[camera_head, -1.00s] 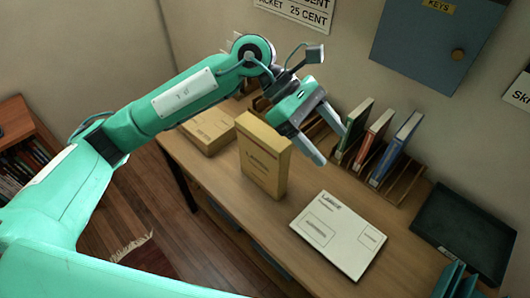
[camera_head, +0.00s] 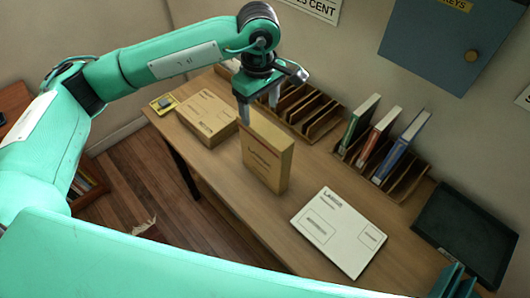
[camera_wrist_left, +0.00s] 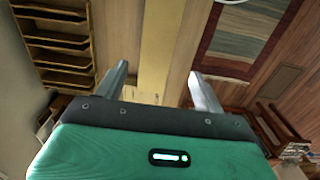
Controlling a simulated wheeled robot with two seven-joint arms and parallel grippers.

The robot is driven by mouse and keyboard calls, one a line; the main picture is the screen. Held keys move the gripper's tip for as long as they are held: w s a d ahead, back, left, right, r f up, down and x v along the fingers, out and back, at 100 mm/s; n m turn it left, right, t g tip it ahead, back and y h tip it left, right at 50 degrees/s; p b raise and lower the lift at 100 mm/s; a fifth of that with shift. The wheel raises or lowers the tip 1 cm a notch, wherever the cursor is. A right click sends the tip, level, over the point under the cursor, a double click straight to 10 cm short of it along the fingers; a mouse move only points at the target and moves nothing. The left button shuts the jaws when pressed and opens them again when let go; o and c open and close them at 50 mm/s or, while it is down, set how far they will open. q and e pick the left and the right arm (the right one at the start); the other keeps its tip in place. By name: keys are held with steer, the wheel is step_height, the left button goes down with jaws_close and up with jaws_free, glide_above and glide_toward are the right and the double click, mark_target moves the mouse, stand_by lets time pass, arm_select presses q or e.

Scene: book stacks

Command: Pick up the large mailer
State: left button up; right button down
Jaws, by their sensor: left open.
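A tan upright mailer box (camera_head: 265,160) stands on the wooden desk, and it shows in the wrist view as a yellowish strip (camera_wrist_left: 157,45) between my fingers. A flat white mailer (camera_head: 340,232) lies to its right and a flat tan mailer (camera_head: 206,118) lies to its left. The print is too small to tell surely which is the large one. My left gripper (camera_head: 259,108) is open and points down at the top of the upright box, one finger on each side in view. I cannot tell whether it touches.
Wooden slotted racks (camera_head: 305,112) stand along the wall, with several books (camera_head: 381,135) in the right one. A dark tray (camera_head: 464,232) is at the right. A small yellow item (camera_head: 163,104) lies at the far left corner. The desk's front left is bare.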

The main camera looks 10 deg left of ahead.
mark_target(264, 127)
arm_select(q)
steer(key=shift+f, duration=0.6)
steer(key=shift+d+f+p, duration=0.2)
steer(key=shift+p, duration=0.2)
steer(key=f, duration=0.1)
steer(key=f+p, duration=0.2)
steer(key=f, duration=0.1)
steer(key=shift+d, duration=0.35)
steer(key=shift+f, duration=0.4)
steer(key=shift+c, duration=0.4)
steer(key=c, duration=1.1)
steer(key=shift+r, duration=0.1)
steer(key=shift+c, duration=0.8)
